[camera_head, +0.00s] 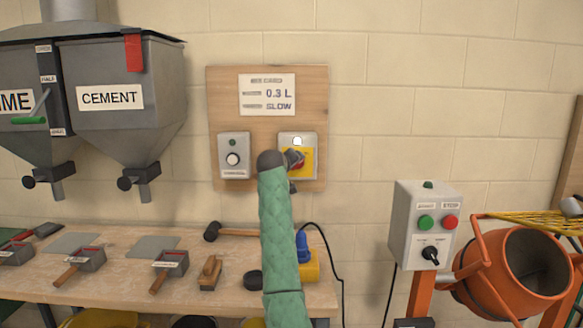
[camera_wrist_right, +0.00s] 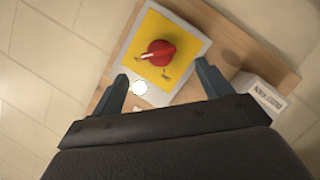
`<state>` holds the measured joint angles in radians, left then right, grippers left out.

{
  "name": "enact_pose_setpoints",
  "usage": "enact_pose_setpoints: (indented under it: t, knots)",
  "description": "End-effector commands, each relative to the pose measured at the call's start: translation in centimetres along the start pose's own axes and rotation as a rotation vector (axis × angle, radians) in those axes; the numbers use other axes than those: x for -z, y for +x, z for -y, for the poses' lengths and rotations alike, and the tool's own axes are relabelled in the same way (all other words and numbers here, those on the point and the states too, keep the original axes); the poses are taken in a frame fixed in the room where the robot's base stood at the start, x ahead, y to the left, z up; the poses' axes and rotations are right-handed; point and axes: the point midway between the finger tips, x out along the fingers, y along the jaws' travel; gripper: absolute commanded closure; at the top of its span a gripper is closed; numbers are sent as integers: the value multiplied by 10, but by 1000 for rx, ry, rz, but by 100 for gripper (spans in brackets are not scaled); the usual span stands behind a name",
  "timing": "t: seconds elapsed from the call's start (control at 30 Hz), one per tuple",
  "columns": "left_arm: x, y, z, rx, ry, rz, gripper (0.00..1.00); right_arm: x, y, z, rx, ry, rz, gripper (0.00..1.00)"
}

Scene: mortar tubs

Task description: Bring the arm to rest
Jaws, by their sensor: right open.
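My right arm, in a green padded sleeve, rises through the middle of the head view. Its gripper (camera_head: 291,172) is in front of the wall board, mostly hidden behind its dark wrist. In the right wrist view the gripper (camera_wrist_right: 162,77) is open, with nothing between its fingers. The fingers point at the grey switch box (camera_wrist_right: 190,45). Its red rotary knob (camera_wrist_right: 160,52) on a yellow plate lies beyond the fingertips and looks apart from them. A white round lamp (camera_wrist_right: 139,87) on the box shows near the left fingertip. My left gripper is in neither view.
A wooden board (camera_head: 225,95) carries the switch box and a second grey box (camera_head: 234,158). Hoppers (camera_head: 120,110) hang at left. Below, a workbench (camera_head: 110,287) holds scoops and a mallet (camera_head: 235,231). At right are a control box (camera_head: 405,235) and an orange mixer (camera_head: 485,285).

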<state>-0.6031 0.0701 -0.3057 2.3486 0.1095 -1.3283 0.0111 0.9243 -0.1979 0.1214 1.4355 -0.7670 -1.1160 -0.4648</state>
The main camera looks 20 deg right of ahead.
Motion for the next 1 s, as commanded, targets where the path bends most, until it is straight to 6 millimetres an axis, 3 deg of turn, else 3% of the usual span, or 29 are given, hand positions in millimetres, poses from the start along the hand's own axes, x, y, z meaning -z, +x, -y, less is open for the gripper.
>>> enact_pose_setpoints:
  t: [0.27,0.47,1.0]
  knots:
    - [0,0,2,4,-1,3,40,0,0,0,1,26,3,22]
    - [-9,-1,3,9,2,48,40,-8,-4,10,72,164,52,22]
    - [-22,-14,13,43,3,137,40,20,-111,-43,269,535,-55,22]
